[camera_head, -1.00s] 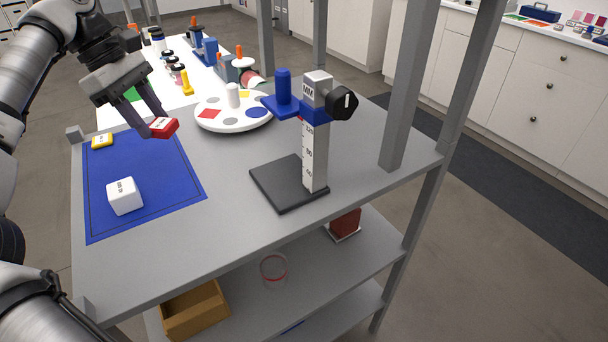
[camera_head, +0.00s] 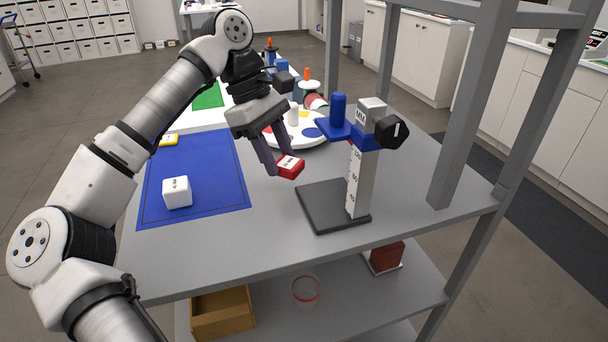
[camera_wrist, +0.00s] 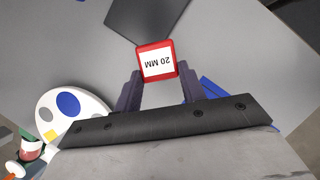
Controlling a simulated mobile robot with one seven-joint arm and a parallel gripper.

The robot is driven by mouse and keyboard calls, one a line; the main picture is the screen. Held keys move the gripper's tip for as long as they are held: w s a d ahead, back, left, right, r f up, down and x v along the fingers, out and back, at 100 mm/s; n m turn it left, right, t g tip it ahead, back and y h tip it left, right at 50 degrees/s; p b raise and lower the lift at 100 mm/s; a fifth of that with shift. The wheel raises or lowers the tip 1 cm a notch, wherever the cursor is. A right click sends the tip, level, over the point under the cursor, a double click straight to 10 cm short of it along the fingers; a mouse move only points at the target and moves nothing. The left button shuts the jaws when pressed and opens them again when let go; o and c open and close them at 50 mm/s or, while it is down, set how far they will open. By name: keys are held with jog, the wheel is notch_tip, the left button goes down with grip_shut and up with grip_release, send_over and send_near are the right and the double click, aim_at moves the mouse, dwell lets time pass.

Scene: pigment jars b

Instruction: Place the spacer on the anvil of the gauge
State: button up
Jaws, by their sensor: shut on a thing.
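My gripper (camera_head: 277,163) is shut on a red spacer (camera_head: 290,167) with a white label. In the wrist view the spacer (camera_wrist: 157,62) sits between the two fingertips and its label reads 20 MM. It is held above the table, left of the gauge. A corner of the dark base (camera_wrist: 148,14) shows at the top of the wrist view. The base is bare.
A white round tray (camera_head: 312,142) with coloured spots stands behind my gripper. Grey shelf posts (camera_head: 462,150) rise at the right. The front of the tabletop is clear.

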aim_at(298, 165)
jog(key=d, duration=0.1)
jog(key=s+d, duration=0.2)
jog(key=d, duration=0.1)
jog(key=p+x, duration=0.1)
jog(key=x, duration=0.2)
jog(key=shift+w+a, duration=0.1)
jog(key=shift+a, duration=0.1)
jog(key=shift+f, duration=0.35)
jog(key=shift+f, duration=0.2)
jog(key=o, duration=1.1)
jog(key=shift+r, duration=0.1)
